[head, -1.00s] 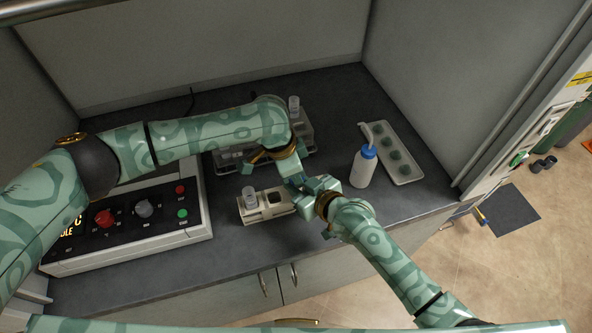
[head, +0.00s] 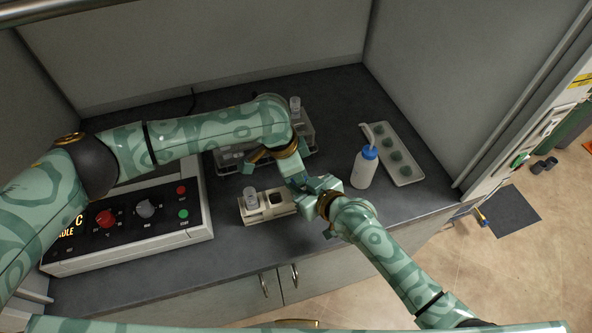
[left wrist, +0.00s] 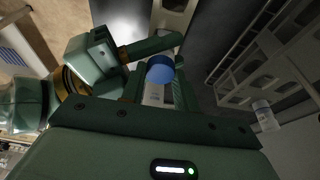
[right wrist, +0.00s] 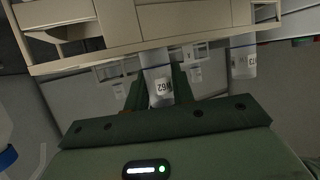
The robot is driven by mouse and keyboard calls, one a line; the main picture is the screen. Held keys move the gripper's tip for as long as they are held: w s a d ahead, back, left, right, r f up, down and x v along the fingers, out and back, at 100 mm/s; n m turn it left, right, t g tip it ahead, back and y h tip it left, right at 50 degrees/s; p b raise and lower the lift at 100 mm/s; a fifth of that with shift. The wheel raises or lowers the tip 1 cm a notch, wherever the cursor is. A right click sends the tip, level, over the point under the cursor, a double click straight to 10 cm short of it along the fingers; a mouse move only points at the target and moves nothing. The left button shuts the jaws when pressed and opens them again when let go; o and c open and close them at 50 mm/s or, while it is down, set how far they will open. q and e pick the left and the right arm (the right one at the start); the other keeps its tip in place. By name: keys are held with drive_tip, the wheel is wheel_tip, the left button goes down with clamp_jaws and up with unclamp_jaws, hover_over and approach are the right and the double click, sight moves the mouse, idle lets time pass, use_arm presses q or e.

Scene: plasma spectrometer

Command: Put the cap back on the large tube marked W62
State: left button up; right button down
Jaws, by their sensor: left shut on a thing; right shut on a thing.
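The large tube W62 (right wrist: 158,88) shows in the right wrist view, its label ending in 62. It sits between the fingers of my right gripper (right wrist: 158,75), which is shut on it. The blue cap (left wrist: 160,70) is at the fingertips of my left gripper (left wrist: 157,72), which is shut on it. Below the cap, the pale labelled tube shows between the left fingers. Cap and tube are lined up and very close; I cannot tell whether the cap is seated. In the head view both grippers meet just right of the small tube holder (head: 287,208), largely hiding cap and tube.
The holder has one tube (head: 251,197) and an empty well. A larger rack (head: 228,168) stands behind under my left arm. The control box (head: 130,240) is left. The wash bottle (head: 363,170) and a white tray (head: 408,178) are right. Counter front right is clear.

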use_arm(q)
drive_tip(key=shift+w+f, duration=0.15)
drive_tip(key=shift+f, duration=0.3)
idle(0.5)
drive_tip(key=shift+a+f, duration=0.25)
drive_tip(key=shift+f, duration=0.25)
drive_tip(key=o, duration=0.6)
drive_tip(key=shift+d, duration=0.1)
drive_tip(key=shift+r, duration=0.15)
drive_tip(key=v, duration=0.4)
idle(0.3)
